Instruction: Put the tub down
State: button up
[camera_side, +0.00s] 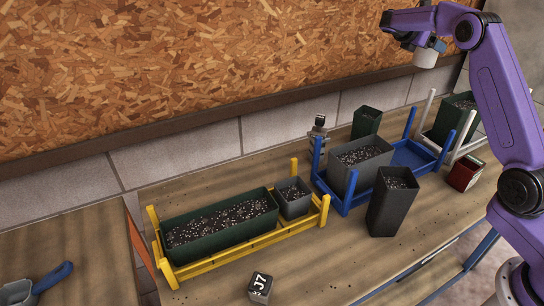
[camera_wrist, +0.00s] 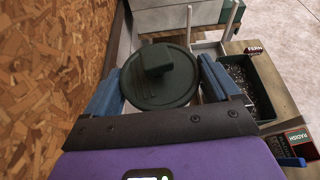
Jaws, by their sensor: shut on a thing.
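The tub shows in the wrist view as a round dark green lid (camera_wrist: 160,75) with a raised block-shaped knob, between my two blue-grey fingers. My gripper (camera_wrist: 160,88) is shut on it. In the side view my gripper (camera_side: 428,42) is high at the top right, in front of the chipboard wall. The tub there is a small pale grey body (camera_side: 425,58) hanging below the fingers, well above the bench and touching nothing beneath. Its underside is hidden in the wrist view.
A yellow rack (camera_side: 250,239) holds a long green trough and small grey pot. A blue rack (camera_side: 412,153) has a grey planter and an empty blue part. A white rack (camera_side: 432,98), tall black pot (camera_side: 390,208) and red box (camera_side: 462,175) stand right. Front bench is mostly clear around a labelled cube (camera_side: 260,288).

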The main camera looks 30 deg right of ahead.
jog(key=w+a+n+t, duration=0.2)
jog(key=w+a, duration=0.1)
jog(key=a, duration=1.1)
jog(key=w+a+n+t, duration=0.1)
jog(key=w+a+t, duration=0.15)
jog(key=a, duration=1.15)
jog(key=s+a+n+t+y, duration=0.1)
jog(key=s+a+n, duration=0.15)
jog(key=a, duration=1.05)
jog(key=s+a+n+t+y, duration=0.1)
jog(key=s+a+t, duration=0.15)
jog(key=a, duration=1.05)
jog(key=shift+g, duration=0.3)
jog(key=shift+s+a+f, duration=0.1)
jog(key=shift+s+f, duration=0.1)
jog(key=shift+f, duration=3.6)
jog(key=shift+s+f, duration=0.15)
jog(key=shift+f, duration=3.65)
jog(key=shift+s+a+f, duration=0.1)
jog(key=shift+s+f, duration=0.1)
jog(key=shift+f, duration=3.6)
jog(key=shift+d+f, duration=0.1)
jog(key=o, duration=0.8)
jog(key=shift+c, duration=0.2)
